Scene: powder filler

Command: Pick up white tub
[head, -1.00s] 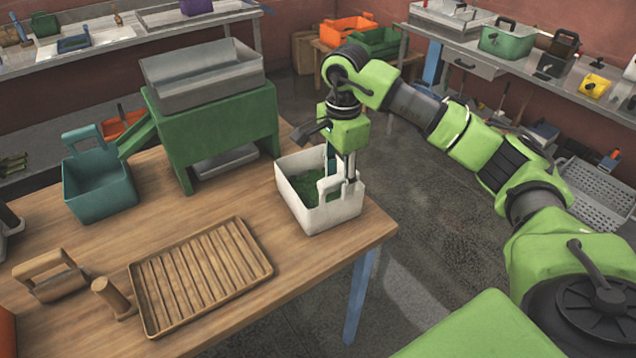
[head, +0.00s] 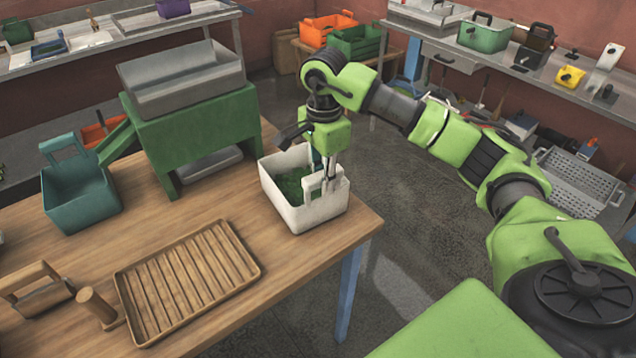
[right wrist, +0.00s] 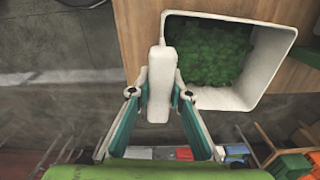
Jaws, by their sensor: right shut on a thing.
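The white tub (head: 292,208) stands near the right corner of the wooden table (head: 240,318), with green granular contents (head: 291,184) inside. Its upright handle (head: 313,186) is on the side facing my right arm. My right gripper (head: 331,174) points down from above at this handle. In the right wrist view, its two fingers (right wrist: 158,92) are shut on the white handle (right wrist: 162,75), one on each side, and the open tub (right wrist: 245,98) is to the right. The tub looks upright; I see no clear gap under it. My left gripper is not in view.
A green stand (head: 205,120) with a grey metal hopper (head: 183,84) is just behind and left of the tub. A teal tub (head: 82,205) stands at the left. A ribbed wooden tray (head: 187,282) lies in front. Open floor is beyond the table's right edge.

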